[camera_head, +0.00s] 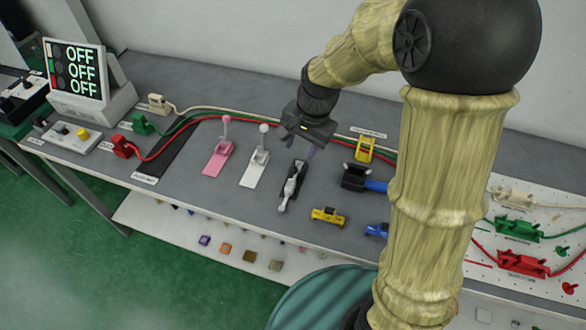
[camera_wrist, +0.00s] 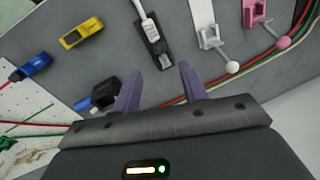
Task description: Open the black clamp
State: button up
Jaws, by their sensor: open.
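The black clamp (camera_head: 284,201) is fixed on the grey bench, with a black base and a light grey metal lever lying low along it. It also shows in the wrist view (camera_wrist: 161,52) at the top middle, just beyond my fingertips. My gripper (camera_head: 301,147) hangs above and behind the clamp in the head view. In the wrist view my gripper (camera_wrist: 157,73) has its two purple fingers spread with nothing between them. The fingers are apart from the clamp.
A white clamp (camera_head: 254,174) and a pink clamp (camera_head: 217,162), with levers upright, stand to the left. A black fixture with a blue handle (camera_head: 374,185) and a small yellow block (camera_head: 328,216) are to the right. Red, green and white cables run behind.

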aim_at(294, 167)
jog(key=f, duration=0.3)
jog(key=a+f, duration=0.1)
jog(key=f, duration=0.3)
jog(key=w+f, duration=0.1)
jog(key=f, duration=0.2)
jog(key=shift+a+f+b, duration=0.35)
jog(key=shift+b, duration=0.05)
jog(key=shift+c, duration=0.4)
grip_shut()
